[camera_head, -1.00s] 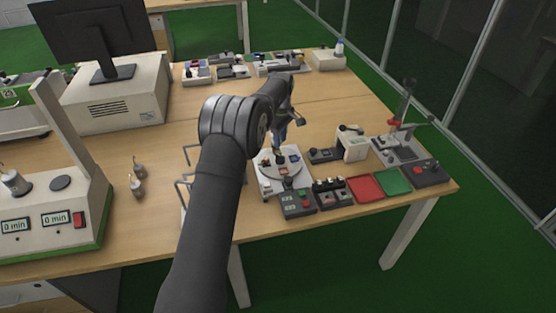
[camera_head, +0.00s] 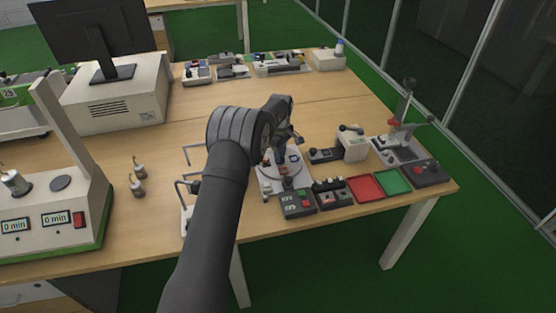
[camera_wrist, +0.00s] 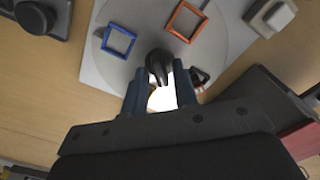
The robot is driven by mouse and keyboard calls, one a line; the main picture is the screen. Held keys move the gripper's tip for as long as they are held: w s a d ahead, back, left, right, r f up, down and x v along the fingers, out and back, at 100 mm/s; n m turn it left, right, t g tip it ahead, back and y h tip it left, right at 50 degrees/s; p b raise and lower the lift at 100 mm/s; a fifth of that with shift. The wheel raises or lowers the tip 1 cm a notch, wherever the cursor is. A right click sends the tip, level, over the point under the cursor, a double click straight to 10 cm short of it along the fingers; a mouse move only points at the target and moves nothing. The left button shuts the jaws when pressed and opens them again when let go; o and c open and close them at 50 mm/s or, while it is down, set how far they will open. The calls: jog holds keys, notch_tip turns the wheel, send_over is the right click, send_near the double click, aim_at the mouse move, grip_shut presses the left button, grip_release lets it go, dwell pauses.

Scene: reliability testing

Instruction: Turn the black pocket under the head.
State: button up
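The round grey turntable (camera_wrist: 150,22) lies below my gripper (camera_wrist: 159,88) in the wrist view. It carries a blue square pocket (camera_wrist: 118,41) and an orange one (camera_wrist: 186,21). A black pocket (camera_wrist: 200,76) shows partly beside the right finger, which hides some of it. A black rounded part (camera_wrist: 158,64), perhaps the head, shows at the gap between the fingers; I cannot tell whether they touch it. The fingers are apart, with a bright white patch between them. In the head view the turntable (camera_head: 297,170) is partly hidden by my gripper (camera_head: 281,158).
In front of the turntable are a dark button box (camera_head: 298,203) and a switch box (camera_head: 330,194). A red mat (camera_head: 366,188) and a green mat (camera_head: 393,181) lie to the right. A white device with a lever (camera_head: 352,146) stands close at right. Wire-frame handles (camera_head: 190,155) are at left.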

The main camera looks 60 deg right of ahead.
grip_shut()
jog(key=shift+m, duration=3.6)
jog(key=m, duration=0.5)
jog(key=shift+m, duration=2.9)
grip_release()
jog(key=shift+r, duration=2.25)
